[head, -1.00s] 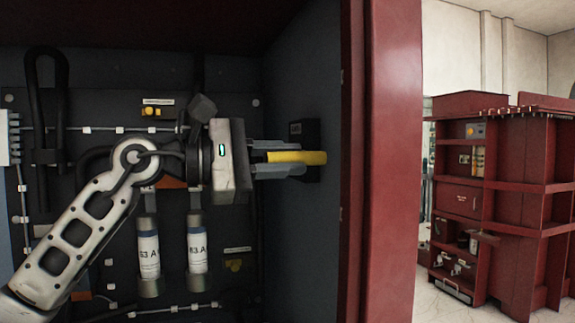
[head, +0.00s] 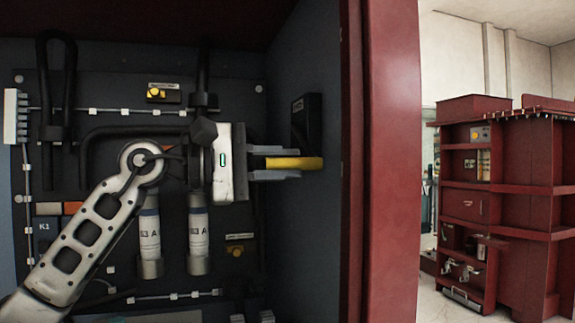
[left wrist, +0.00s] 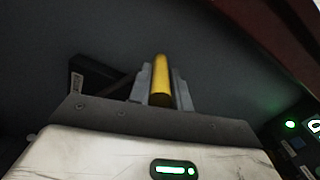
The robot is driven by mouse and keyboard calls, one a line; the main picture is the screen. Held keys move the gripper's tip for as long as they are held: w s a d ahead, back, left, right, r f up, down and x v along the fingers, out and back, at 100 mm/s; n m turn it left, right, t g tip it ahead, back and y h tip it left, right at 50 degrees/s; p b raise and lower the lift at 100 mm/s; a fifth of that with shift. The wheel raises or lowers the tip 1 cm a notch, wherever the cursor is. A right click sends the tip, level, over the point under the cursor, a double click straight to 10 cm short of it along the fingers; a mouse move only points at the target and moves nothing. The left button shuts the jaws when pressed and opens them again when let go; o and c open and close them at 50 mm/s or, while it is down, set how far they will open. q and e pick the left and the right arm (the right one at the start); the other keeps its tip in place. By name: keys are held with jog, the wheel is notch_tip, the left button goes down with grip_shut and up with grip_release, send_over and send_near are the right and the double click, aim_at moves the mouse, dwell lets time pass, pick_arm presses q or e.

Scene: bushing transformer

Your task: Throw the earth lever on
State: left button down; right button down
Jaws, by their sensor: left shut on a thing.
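The earth lever has a yellow handle (head: 305,163) that sticks out level in front of a black mounting plate (head: 308,118) on the cabinet's right side wall. My left gripper (head: 288,164) reaches in from the left and is shut on the yellow handle. In the left wrist view the handle (left wrist: 161,78) lies between the two grey fingers, with the black plate (left wrist: 92,78) to its left. The lever's pivot is hard to make out. My right gripper is not in view.
The red door post (head: 384,160) stands close to the right of the handle. Two labelled cylinders (head: 198,235) and cables on the back panel are below and behind my left arm. A red cabinet (head: 510,205) stands farther off at the right.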

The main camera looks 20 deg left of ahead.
pick_arm(q)
jog(key=shift+w+f, duration=0.1)
jog(key=shift+f, duration=0.05)
jog(key=c, duration=1.3)
grip_release()
jog(key=shift+a, duration=0.15)
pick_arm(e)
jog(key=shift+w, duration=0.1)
pick_arm(q)
jog(key=shift+s+a, duration=0.3)
jog(key=shift+a, duration=0.1)
jog(key=b+v, duration=0.3)
jog(key=v, duration=1.2)
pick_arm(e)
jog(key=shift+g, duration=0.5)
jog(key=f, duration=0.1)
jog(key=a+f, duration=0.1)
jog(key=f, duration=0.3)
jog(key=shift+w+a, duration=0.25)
pick_arm(q)
jog(key=shift+w, duration=0.1)
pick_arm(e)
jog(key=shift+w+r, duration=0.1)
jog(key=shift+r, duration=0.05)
